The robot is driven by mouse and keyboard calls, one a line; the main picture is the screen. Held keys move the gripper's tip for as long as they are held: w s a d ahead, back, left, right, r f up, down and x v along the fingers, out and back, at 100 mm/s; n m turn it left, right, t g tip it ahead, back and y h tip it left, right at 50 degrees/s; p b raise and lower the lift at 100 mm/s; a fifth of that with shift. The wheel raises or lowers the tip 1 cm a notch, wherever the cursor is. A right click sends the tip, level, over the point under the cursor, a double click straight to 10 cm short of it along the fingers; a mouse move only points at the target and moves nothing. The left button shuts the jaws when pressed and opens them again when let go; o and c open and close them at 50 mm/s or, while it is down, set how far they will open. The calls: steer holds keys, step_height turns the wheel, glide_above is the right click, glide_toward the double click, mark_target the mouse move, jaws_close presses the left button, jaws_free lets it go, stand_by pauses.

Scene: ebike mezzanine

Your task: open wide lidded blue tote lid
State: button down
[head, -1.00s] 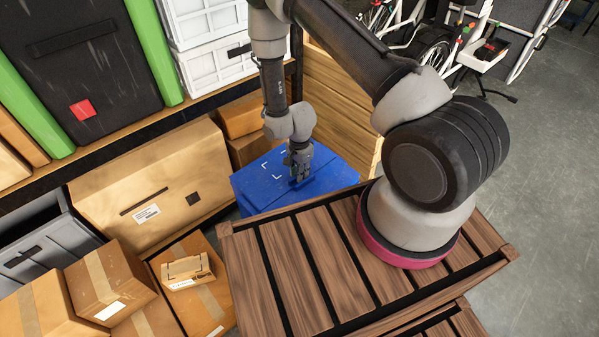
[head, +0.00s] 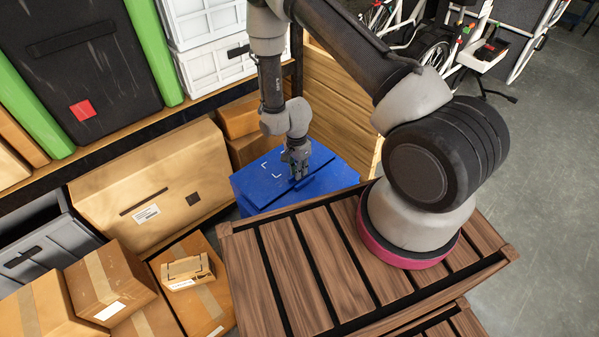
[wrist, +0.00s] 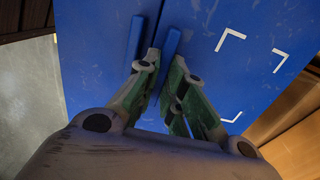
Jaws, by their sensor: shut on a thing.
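The blue tote (head: 247,206) sits beyond the far edge of my slatted wooden deck, its lid (head: 325,178) facing up and looking closed. White corner marks show on the lid, also in the wrist view (wrist: 285,25). A raised blue rib (wrist: 170,42) runs along the lid between my fingertips, with a second rib beside it to the left. My gripper (head: 298,176) points down onto the lid. In the wrist view its fingers (wrist: 165,60) are close together, shut on the near rib. The tips partly hide the rib.
A large cardboard box (head: 160,180) stands left of the tote, with smaller cartons (head: 110,283) in front of it. A wooden crate (head: 340,110) stands behind the tote on the right. A shelf with white bins (head: 205,25) is above. Open floor (head: 555,200) lies at far right.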

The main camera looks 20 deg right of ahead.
steer(key=w+a+r+g+h, duration=0.1)
steer(key=w+a+r+g, duration=0.2)
steer(key=w+r, duration=0.9)
steer(key=shift+w+a+r+h, duration=0.35)
steer(key=shift+a+r, duration=0.15)
steer(key=shift+a, duration=0.5)
steer(key=c, duration=1.8)
jaws_free()
steer(key=shift+r, duration=0.1)
steer(key=v, duration=1.1)
steer(key=shift+w+r, duration=0.25)
steer(key=shift+w, duration=0.1)
